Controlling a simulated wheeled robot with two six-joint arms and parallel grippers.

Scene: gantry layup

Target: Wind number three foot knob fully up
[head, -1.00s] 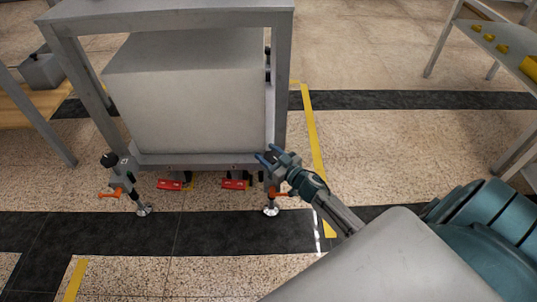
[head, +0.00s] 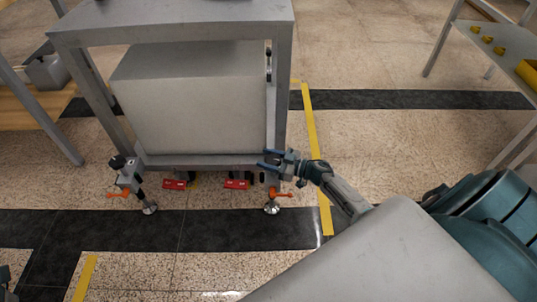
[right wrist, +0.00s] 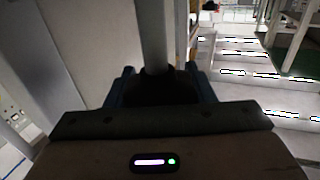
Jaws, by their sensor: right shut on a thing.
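The grey frame (head: 200,161) stands on levelling feet. The near right foot (head: 271,208) has an orange lever (head: 280,193) and rests on the floor. My right gripper (head: 265,160) is at the frame's lower right corner, above this foot. In the right wrist view its fingers are shut on a dark round knob (right wrist: 160,90), with a grey post rising behind it. The near left foot (head: 149,207) has a black knob (head: 117,161) and an orange lever (head: 118,194). No foot number is readable. My left gripper is not clearly seen.
A large grey box (head: 195,110) sits inside the frame. Red blocks (head: 236,184) show under its lower rail. A table with yellow parts (head: 499,50) stands at the right. Yellow tape (head: 314,140) runs along the floor beside the frame. The floor in front is clear.

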